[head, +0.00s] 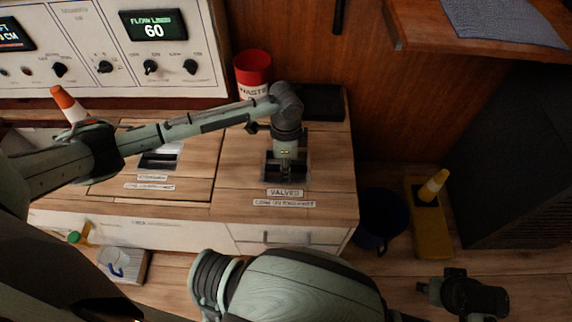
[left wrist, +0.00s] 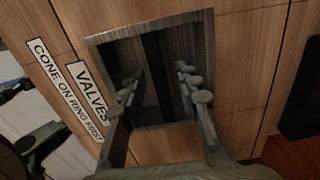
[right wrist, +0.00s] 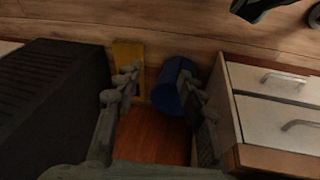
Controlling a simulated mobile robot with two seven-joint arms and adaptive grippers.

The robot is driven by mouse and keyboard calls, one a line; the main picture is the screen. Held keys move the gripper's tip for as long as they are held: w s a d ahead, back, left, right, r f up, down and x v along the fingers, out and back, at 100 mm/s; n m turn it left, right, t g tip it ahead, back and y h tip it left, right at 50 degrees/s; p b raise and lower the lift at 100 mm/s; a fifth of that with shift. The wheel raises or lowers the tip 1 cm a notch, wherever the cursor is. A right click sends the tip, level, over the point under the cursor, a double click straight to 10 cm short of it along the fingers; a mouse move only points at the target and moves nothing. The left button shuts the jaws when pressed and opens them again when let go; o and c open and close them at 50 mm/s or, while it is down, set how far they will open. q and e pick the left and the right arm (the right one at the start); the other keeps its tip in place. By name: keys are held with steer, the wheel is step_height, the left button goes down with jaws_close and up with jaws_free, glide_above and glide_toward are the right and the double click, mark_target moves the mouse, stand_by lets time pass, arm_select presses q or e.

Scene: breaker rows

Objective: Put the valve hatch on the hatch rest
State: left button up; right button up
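The valve hatch (head: 235,190) is a wooden panel in the counter top, with labels reading VALVES (head: 285,193) and CONE ON RING FIRST at its front. It has a square dark recess (left wrist: 110,42) with what looks like a dark bar across its middle. My left gripper (head: 285,172) points down into this recess. In the left wrist view its fingers are apart, one on each side of the dark bar; contact cannot be told. My right gripper (right wrist: 160,90) is open and empty above the floor. No thing is clearly marked as the hatch rest.
A red WASTE bin (head: 253,72) and a black tray (head: 322,102) stand behind the hatch. An orange-white cone (head: 67,103) is at the left. A blue bucket (head: 380,220) and a yellow stand (head: 428,220) with a cone are right of the counter. A dark cabinet stands beyond.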

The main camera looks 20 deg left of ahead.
steer(key=shift+w, duration=0.25)
arm_select(q)
steer(key=shift+r, duration=0.15)
step_height(320, 180, up, 12)
steer(key=p, duration=0.1)
arm_select(e)
steer(key=f, duration=0.3)
steer(key=shift+s+a, duration=0.25)
steer(key=shift+a, duration=0.05)
arm_select(q)
steer(key=shift+a, duration=0.1)
arm_select(e)
steer(key=shift+d+f, duration=0.1)
